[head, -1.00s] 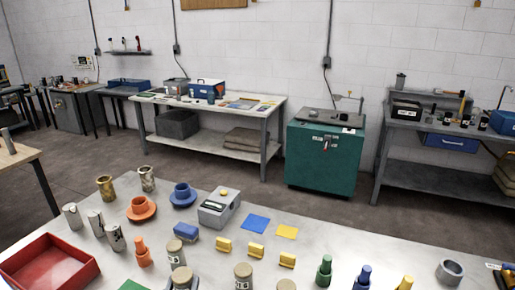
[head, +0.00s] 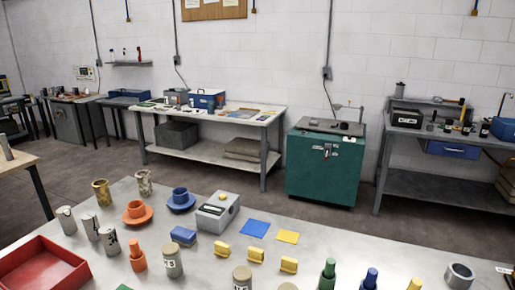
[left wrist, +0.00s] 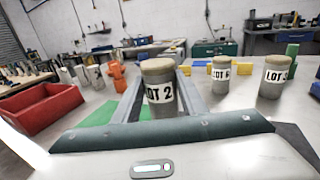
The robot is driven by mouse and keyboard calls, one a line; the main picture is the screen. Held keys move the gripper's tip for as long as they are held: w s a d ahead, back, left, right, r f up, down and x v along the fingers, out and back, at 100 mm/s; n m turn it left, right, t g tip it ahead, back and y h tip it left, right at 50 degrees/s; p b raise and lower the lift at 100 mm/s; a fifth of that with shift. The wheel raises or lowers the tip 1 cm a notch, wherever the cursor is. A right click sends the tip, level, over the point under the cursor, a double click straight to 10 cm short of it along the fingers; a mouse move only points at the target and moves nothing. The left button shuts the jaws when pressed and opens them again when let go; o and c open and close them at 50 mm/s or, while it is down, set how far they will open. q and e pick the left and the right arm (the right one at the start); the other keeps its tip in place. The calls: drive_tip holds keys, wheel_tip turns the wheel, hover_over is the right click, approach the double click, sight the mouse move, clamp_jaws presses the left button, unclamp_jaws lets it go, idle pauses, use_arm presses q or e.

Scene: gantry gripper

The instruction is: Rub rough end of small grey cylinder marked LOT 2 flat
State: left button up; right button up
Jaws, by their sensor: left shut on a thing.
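In the left wrist view, the small grey cylinder marked LOT 2 (left wrist: 160,95) stands upright between the fingers of my left gripper (left wrist: 158,105), which is shut on it. Its top is tan and looks uneven. Its lower end is hidden behind the gripper body. Neither gripper shows in the head view. A similar grey cylinder with a tan top and an unreadable label (head: 172,262) stands on the bench in the head view. Cylinders marked LOT 6 (left wrist: 221,76) and LOT 3 (left wrist: 274,78) stand to the right of my gripper.
A green flat sheet (left wrist: 97,115) lies left of my gripper. The red tray (head: 68,252) is at the bench's left. Blue (head: 255,229) and yellow (head: 288,236) sheets, a grey box (head: 217,212), yellow blocks and orange, blue and green pieces stand around the bench.

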use_arm(q)
drive_tip(key=m+p, duration=0.4)
drive_tip(key=p, duration=0.1)
drive_tip(key=m+p, duration=0.3)
drive_tip(key=p, duration=0.2)
drive_tip(key=m+p, duration=0.4)
drive_tip(key=p, duration=0.1)
drive_tip(key=shift+r+m, duration=0.3)
drive_tip(key=shift+r, duration=0.05)
drive_tip(key=shift+m+p, duration=0.7)
drive_tip(key=shift+f+m+b, duration=0.35)
drive_tip(key=shift+m+b, duration=0.05)
drive_tip(key=shift+b, duration=0.05)
drive_tip(key=m, duration=0.3)
drive_tip(key=shift+r+m, duration=0.1)
drive_tip(key=shift+m, duration=0.3)
drive_tip(key=shift+s, duration=0.15)
